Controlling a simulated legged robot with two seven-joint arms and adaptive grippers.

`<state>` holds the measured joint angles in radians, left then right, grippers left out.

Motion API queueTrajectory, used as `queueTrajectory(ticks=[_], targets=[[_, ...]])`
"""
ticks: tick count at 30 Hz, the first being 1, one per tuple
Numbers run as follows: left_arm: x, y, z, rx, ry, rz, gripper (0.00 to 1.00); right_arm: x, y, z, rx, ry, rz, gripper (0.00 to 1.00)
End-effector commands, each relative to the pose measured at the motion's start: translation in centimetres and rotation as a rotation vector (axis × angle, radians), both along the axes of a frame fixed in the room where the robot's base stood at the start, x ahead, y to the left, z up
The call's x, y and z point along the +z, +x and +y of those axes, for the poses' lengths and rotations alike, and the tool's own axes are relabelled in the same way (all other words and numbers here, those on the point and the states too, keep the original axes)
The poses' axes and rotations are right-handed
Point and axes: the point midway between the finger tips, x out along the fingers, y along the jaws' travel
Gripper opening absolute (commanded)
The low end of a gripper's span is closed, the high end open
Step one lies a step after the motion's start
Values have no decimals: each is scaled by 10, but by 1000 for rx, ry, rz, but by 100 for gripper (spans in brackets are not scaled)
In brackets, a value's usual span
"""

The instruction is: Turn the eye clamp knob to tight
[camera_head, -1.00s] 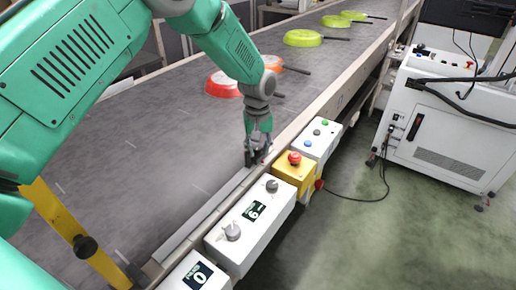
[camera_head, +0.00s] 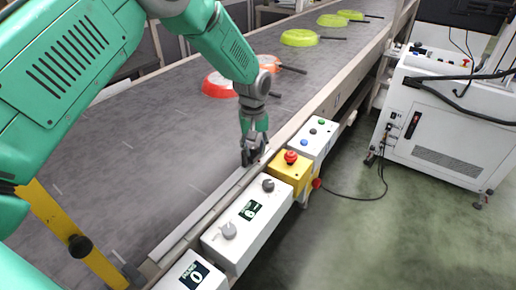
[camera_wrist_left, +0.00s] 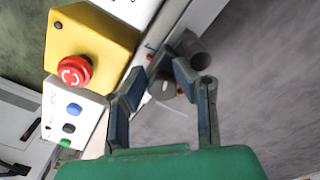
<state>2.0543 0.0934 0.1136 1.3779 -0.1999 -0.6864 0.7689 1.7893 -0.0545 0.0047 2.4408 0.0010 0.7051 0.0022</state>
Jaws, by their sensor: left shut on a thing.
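My left gripper (camera_head: 252,157) is low at the conveyor's near side rail, beside the yellow emergency-stop box. In the left wrist view its two fingers (camera_wrist_left: 158,75) are closed in around a small grey knob (camera_wrist_left: 164,90), which I take to be the eye clamp knob. A dark grey cylindrical part (camera_wrist_left: 190,48) sits just beyond the fingers. In the head view the fingers hide the knob, and no tight mark can be read. My right gripper is not in view.
The yellow box (camera_head: 282,173) with its red button (camera_head: 291,157) stands close to the gripper. A white button box (camera_head: 316,141) and a white dial box (camera_head: 236,247) line the rail. Red and green pans (camera_head: 299,38) lie on the conveyor belt (camera_head: 130,150).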

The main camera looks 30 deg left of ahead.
Motion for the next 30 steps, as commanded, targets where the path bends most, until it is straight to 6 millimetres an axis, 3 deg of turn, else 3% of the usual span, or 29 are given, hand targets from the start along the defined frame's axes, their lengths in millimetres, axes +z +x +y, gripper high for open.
queueTrajectory(ticks=[1, 4, 5, 6, 25, 30], targets=[[-3, -2, 13, 9, 16, 5, 0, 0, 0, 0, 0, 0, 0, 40], [-3, -2, 13, 9, 16, 5, 0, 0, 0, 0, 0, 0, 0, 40], [-3, -2, 13, 9, 16, 5, 32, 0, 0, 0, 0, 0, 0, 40], [-3, -2, 13, 9, 16, 5, 46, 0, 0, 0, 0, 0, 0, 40], [3, -1, 0, 4, 21, 0, 46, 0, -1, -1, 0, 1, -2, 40], [19, 0, 1, 3, 19, -3, 46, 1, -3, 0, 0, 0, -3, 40]])
